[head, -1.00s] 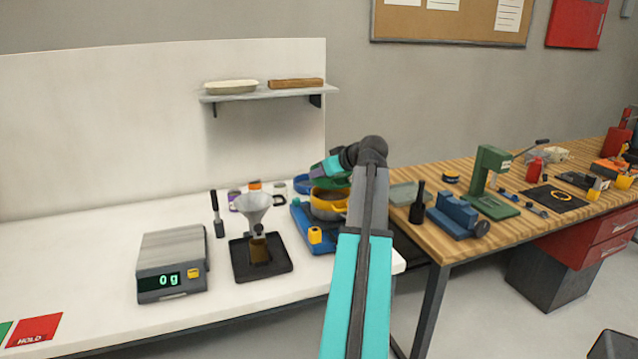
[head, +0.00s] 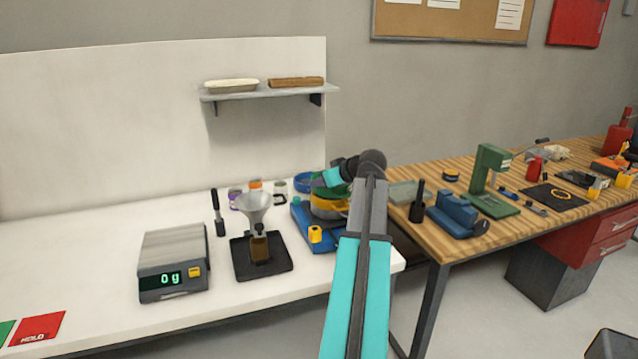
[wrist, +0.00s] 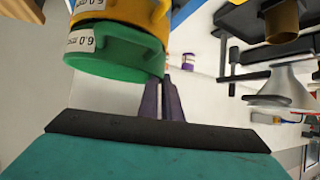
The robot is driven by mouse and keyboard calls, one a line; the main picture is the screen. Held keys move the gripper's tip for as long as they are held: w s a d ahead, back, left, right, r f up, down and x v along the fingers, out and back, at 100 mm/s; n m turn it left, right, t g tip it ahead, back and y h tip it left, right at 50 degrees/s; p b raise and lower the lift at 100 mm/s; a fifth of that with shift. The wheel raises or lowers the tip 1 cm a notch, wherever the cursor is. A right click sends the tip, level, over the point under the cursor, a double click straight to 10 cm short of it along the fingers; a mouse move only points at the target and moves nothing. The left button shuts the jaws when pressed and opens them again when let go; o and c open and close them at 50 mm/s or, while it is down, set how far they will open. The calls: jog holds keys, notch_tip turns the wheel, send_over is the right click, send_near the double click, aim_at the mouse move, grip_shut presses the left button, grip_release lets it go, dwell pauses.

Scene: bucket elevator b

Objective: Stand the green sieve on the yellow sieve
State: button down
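The green sieve (head: 322,192) sits low over the yellow sieve (head: 330,213) on the blue base. In the wrist view, which is turned over, the green sieve (wrist: 110,58) lies right against the yellow sieve (wrist: 125,10), with no clear gap. They look nearly in line. My gripper (wrist: 163,80) has its dark purple fingers close together at the green sieve's edge, by its lug, and appears shut on it. The fingertips are partly hidden by the sieve. In the head view my arm hides the right side of the stack.
The blue base (head: 318,238) has a yellow knob in front. A funnel stand (head: 256,205) and a scale (head: 173,255) stand to the left. A blue ring-shaped item (head: 303,181) lies behind. A wall shelf (head: 270,93) is above, and a wooden bench (head: 445,240) is to the right.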

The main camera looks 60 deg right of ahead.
jog(key=shift+f, duration=0.35)
jog(key=c, duration=1.9)
grip_release()
jog(key=shift+r, duration=0.15)
jog(key=shift+r, duration=0.35)
jog(key=b+v, duration=0.1)
jog(key=v, duration=1.1)
